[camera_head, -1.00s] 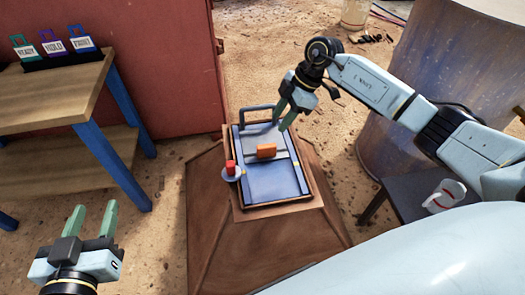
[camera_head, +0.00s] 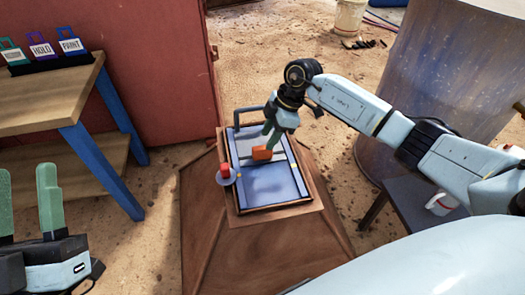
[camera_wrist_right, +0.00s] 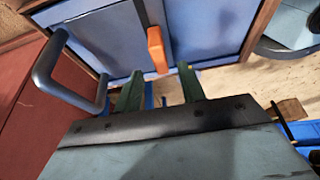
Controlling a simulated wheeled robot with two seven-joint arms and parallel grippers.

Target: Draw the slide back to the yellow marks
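The slide (camera_head: 246,142) is a grey plate in the far half of a blue-lined framed bed (camera_head: 267,188). An upright orange grip (camera_head: 262,154) stands at its near edge. Small yellow marks show at the bed's sides, faint at this size. My right gripper (camera_head: 270,138) is just above and behind the orange grip. In the right wrist view its two green fingers (camera_wrist_right: 160,85) are apart, with the orange grip (camera_wrist_right: 157,50) beyond the tips and roughly between them; contact is not visible. My left gripper (camera_head: 28,205) is open and empty at lower left, far from the bed.
A red knob (camera_head: 225,170) on a pale disc sits at the left edge. A wooden table (camera_head: 50,90) with tags stands left, a large drum (camera_head: 425,90) right.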

